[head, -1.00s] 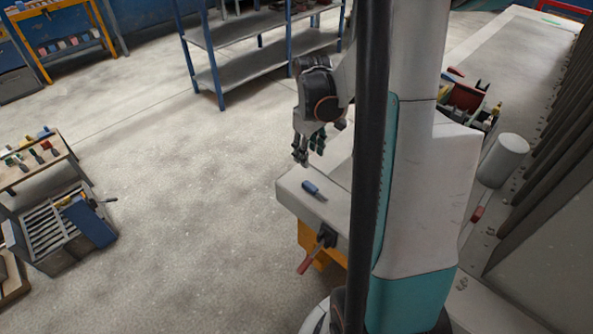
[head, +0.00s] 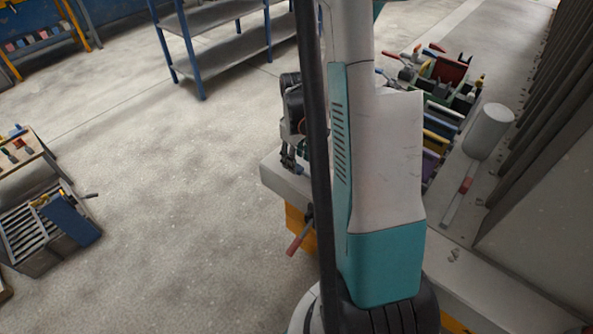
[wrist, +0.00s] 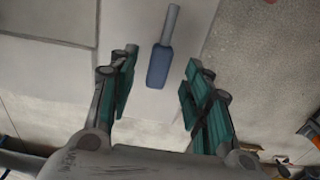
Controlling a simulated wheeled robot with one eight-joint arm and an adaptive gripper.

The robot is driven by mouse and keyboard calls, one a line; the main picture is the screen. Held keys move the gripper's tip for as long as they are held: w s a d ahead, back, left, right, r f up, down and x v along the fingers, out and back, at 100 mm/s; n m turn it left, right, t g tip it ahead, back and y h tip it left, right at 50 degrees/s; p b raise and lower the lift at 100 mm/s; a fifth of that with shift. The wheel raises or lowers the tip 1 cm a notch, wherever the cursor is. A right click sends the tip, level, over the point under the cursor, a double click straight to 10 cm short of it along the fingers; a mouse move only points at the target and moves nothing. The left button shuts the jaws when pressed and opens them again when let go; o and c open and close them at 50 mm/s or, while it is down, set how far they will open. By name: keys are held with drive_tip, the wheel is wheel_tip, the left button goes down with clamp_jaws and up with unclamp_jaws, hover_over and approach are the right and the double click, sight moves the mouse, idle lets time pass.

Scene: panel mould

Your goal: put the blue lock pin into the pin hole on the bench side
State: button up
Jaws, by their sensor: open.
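The blue lock pin (wrist: 160,65) lies on the pale bench top (wrist: 205,15) in the wrist view. It has a blue handle and a grey shaft that points away from my gripper. My gripper (wrist: 157,80) is open, with one teal-padded finger on each side of the pin, apart from it. In the head view my gripper (head: 291,163) is low over the end of the bench (head: 283,184), and the pin is hidden there. I cannot make out the pin hole in either view.
A red-handled clamp (head: 300,238) hangs at the bench's near side. A blue shelf rack (head: 215,45) stands behind.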

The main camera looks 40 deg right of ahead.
wheel_tip(320, 180, down, 3)
drive_tip(key=shift+b, duration=0.45)
drive_tip(key=shift+r, duration=0.1)
clamp_jaws()
